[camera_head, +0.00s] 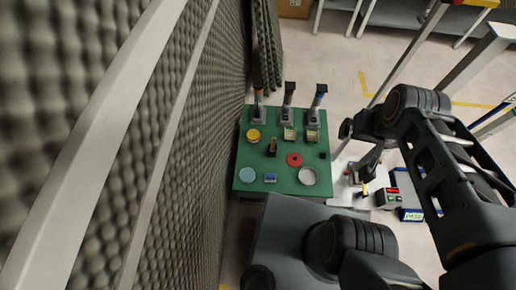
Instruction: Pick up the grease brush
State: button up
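A green table (284,186) stands against the foam wall and holds several small items. I cannot tell for certain which is the grease brush. A small dark upright piece with an orange-brown part (272,147) stands near the middle of the table and may be it. Three tall dark-topped tools, one with an orange-red band (258,103), one greyish (288,103) and one with a blue band (317,103), stand along the far edge. My gripper (368,172) hangs to the right of the table, apart from these items. Its fingers are too small and dark to read.
The table also holds a yellow disc (254,135), a red disc (294,160), a pale ring-shaped dish (308,176), a light blue disc (247,174), a blue block (270,178) and a black cube (323,155). The foam wall (205,120) closes off the left side.

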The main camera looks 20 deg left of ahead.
aim_at(273, 139)
jog(key=u, duration=0.25)
jog(key=k, duration=0.4)
jog(key=u, duration=0.5)
jog(key=i, duration=0.5)
jog(key=z, duration=0.05)
